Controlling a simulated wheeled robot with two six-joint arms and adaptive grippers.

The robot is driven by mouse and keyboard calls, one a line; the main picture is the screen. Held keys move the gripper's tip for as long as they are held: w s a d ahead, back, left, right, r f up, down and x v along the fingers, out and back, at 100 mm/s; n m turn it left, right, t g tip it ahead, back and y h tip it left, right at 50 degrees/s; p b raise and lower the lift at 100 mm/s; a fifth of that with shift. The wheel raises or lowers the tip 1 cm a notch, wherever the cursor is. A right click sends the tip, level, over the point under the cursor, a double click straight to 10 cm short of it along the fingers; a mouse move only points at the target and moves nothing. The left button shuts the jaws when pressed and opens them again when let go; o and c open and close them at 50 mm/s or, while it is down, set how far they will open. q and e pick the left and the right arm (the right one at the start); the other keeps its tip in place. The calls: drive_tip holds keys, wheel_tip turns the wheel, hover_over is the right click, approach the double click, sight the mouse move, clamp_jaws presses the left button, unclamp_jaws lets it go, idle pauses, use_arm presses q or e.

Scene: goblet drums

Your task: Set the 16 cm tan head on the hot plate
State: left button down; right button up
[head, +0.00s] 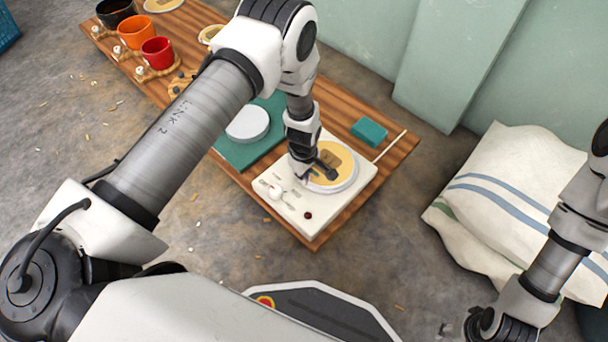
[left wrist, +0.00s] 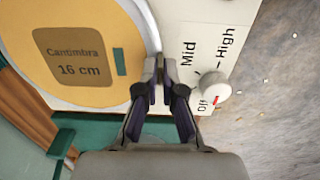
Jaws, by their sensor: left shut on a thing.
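The tan head (head: 338,160) is a round disc with a pale rim and a brown label. In the left wrist view the head (left wrist: 108,88) reads "Cantimbra 16 cm". It lies over the round top of the white hot plate (head: 296,211); whether it rests fully on it I cannot tell. My left gripper (head: 306,173) is at the head's near left edge. In the left wrist view the left gripper (left wrist: 160,75) is shut on the rim. The hot plate's panel (left wrist: 205,75) shows a knob with its red mark near "Off".
A green mat (head: 236,155) with a white disc (head: 248,124) lies left of the hot plate. A teal block (head: 370,132) is behind it. Cups (head: 157,52) stand at the bench's far left end. White sacks (head: 500,205) lie right of the wooden bench (head: 398,150).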

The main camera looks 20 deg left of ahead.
use_arm(q)
drive_tip(key=c, duration=1.2)
unclamp_jaws()
wheel_tip(320, 180, up, 12)
drive_tip(key=shift+r, duration=0.1)
